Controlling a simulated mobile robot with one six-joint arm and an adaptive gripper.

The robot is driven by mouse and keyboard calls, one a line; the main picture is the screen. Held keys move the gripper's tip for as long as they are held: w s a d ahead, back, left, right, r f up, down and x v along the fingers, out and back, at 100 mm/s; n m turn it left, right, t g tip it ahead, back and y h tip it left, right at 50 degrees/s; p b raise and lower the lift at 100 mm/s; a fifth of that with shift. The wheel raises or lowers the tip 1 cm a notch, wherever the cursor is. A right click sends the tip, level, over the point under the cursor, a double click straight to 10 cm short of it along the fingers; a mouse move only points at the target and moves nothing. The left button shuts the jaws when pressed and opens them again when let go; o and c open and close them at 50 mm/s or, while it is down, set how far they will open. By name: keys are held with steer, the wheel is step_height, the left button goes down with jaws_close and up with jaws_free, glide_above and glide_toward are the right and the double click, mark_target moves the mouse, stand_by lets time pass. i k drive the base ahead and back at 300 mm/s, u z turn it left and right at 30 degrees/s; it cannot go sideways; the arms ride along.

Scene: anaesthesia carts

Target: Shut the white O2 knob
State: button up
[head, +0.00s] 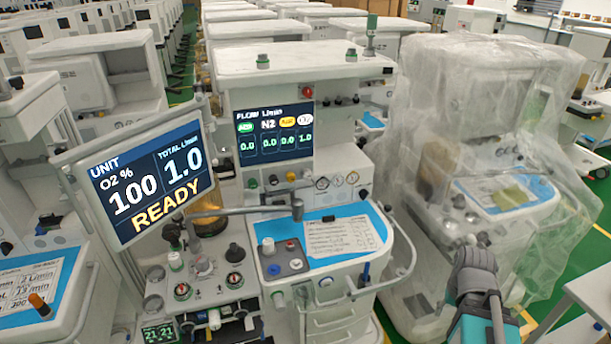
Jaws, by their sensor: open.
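The white O2 knob (307,173) appears as a small pale knob at the right end of the knob row under the flow screen, on the middle cart. It is too small to read its setting. The flow screen (273,132) shows 0.0, 0.0, 0.0 and, under the white label at the right, 1.0. The tilted monitor (145,180) reads O2 % 100, total 1.0 L/min and READY. Part of my arm shows at the lower right, in front of the plastic-covered cart and well away from the knob. I cannot make out my gripper's fingers.
Green, dark and yellow knobs sit left of the pale one. A grey jointed bar (250,211) crosses in front below the row. A plastic-covered cart (490,150) stands close on the right. A blue worktop (375,222) with a paper sheet (342,237) juts forward below.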

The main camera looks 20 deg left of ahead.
mark_target(307, 174)
steer(key=u, duration=0.05)
steer(key=k, duration=1.05)
steer(key=u, duration=1.15)
steer(key=i, duration=1)
